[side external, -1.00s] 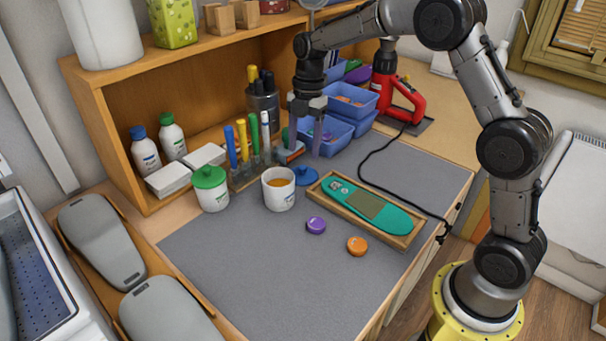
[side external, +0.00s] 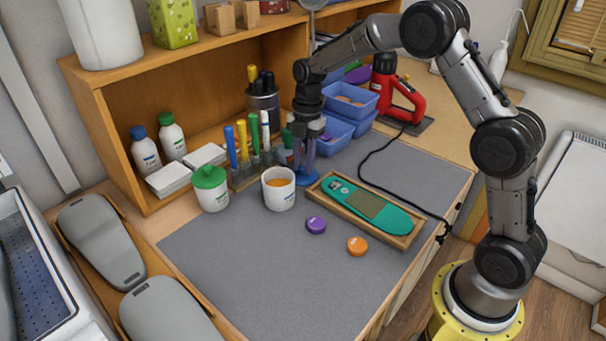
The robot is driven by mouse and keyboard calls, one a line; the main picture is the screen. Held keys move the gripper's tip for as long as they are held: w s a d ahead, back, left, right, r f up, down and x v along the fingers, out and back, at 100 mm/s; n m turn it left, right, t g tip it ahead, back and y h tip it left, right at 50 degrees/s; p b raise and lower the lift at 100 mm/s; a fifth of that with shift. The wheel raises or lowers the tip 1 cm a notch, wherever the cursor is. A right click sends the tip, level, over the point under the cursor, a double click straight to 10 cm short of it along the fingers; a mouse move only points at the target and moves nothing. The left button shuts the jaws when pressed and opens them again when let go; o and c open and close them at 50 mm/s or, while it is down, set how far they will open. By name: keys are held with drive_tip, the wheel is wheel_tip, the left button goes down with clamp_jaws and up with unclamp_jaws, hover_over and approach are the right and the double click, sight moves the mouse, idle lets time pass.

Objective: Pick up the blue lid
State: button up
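The blue lid (side external: 308,180) lies on the grey mat, between the open white jar with orange contents (side external: 278,194) and the wooden tray holding a teal insole. My gripper (side external: 304,168) points straight down at the lid, with its fingertips at or just above the lid's top. The fingers partly cover the lid. They are seen close together from this side, so the gap between them and any grip on the lid cannot be made out.
A wooden tray (side external: 408,242) with the teal insole (side external: 372,206) is close on the right. Pens stand in a rack behind the jar, near blue bins (side external: 333,136). A purple lid (side external: 316,225) and an orange lid (side external: 357,246) lie in front. The front mat is clear.

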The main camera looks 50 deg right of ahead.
clamp_jaws()
drive_tip(key=shift+r, duration=0.1)
